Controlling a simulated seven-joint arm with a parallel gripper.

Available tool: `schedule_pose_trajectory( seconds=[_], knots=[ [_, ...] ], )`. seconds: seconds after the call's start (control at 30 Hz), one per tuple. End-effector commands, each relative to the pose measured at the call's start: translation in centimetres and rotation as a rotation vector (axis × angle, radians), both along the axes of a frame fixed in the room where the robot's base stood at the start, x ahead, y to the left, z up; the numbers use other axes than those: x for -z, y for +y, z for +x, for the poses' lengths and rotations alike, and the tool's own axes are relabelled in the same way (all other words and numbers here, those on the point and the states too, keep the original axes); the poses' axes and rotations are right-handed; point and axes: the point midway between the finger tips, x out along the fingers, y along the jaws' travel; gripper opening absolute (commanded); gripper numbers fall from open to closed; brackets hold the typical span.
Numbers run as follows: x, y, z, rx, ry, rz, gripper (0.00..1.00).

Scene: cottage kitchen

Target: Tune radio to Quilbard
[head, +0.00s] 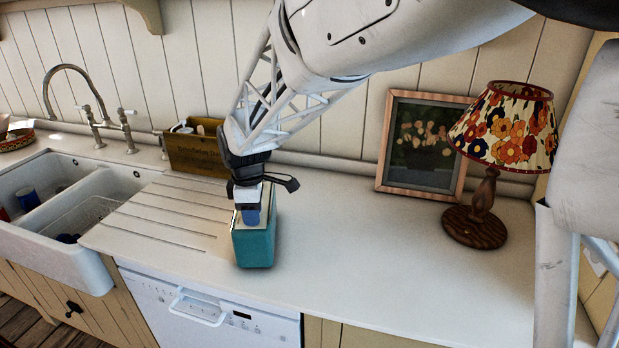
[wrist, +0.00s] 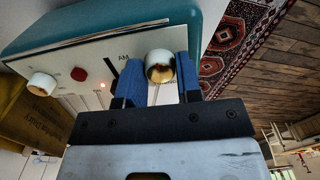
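The radio is a teal box (head: 254,245) with a pale face, standing on the counter in the head view. The wrist view shows its teal case (wrist: 165,20) and cream front, with a line scale and the letters AM. A round white knob with a brassy centre (wrist: 160,67) sits between the blue fingers of my gripper (wrist: 161,78), with no clear gap on either side. A second white knob (wrist: 42,86) and a red button (wrist: 80,73) are further left. Station names are too small to read. In the head view my gripper (head: 247,212) hides most of the face.
A wooden crate (head: 195,155) stands behind the radio on the left, beside the sink (head: 60,245). A framed picture (head: 424,143) and a lamp (head: 483,205) stand at the right. The counter (head: 360,245) between radio and lamp is clear.

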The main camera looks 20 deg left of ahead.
Motion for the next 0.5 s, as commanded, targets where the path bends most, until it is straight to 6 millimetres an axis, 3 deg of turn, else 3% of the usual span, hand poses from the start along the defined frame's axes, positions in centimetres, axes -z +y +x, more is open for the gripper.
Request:
schedule_pose_trajectory(
  seconds=[0.5],
  knots=[
    [-0.01,0.0,0.0,0.073,0.0,0.0,0.08]
  ],
)
